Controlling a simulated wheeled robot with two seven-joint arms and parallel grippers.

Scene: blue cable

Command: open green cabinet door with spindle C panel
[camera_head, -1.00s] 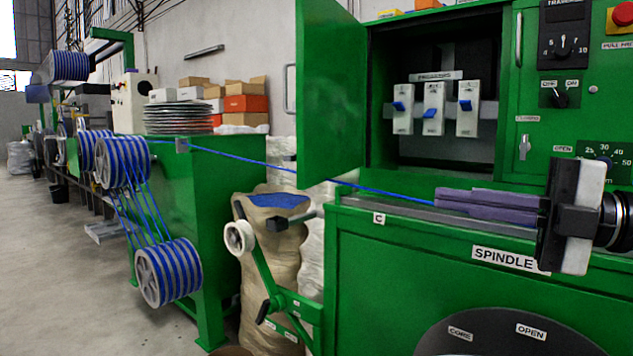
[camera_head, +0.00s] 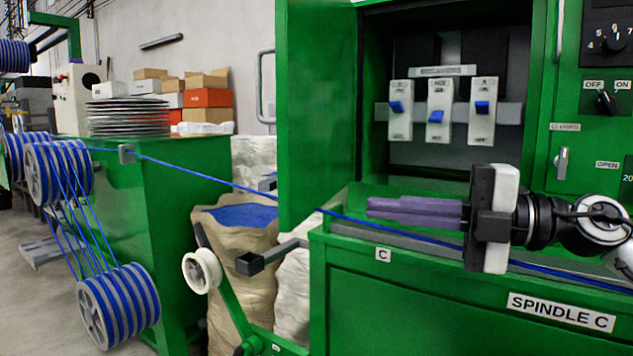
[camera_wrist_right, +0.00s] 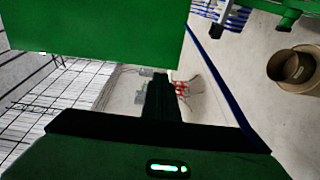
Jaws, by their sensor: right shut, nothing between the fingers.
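The green cabinet door (camera_head: 316,110) stands swung out to the left, and the cabinet interior with its switches (camera_head: 440,110) is exposed. My right gripper (camera_head: 370,207) is shut and empty, pointing left above the machine ledge, in front of the opening's lower part. Its purple fingers end close to the door's lower right edge; I cannot tell if they touch it. The SPINDLE C label (camera_head: 562,311) is on the green front panel below. In the right wrist view, a green panel (camera_wrist_right: 95,30) fills the upper left, beyond the dark fingers (camera_wrist_right: 160,95). My left gripper is not in view.
A blue cable (camera_head: 230,184) runs from the spools past the door's bottom and along the ledge, behind my gripper. A green arm with a white roller (camera_head: 201,271) and an open sack (camera_head: 235,225) stand left of the cabinet. The wrist view shows a brown container (camera_wrist_right: 293,68).

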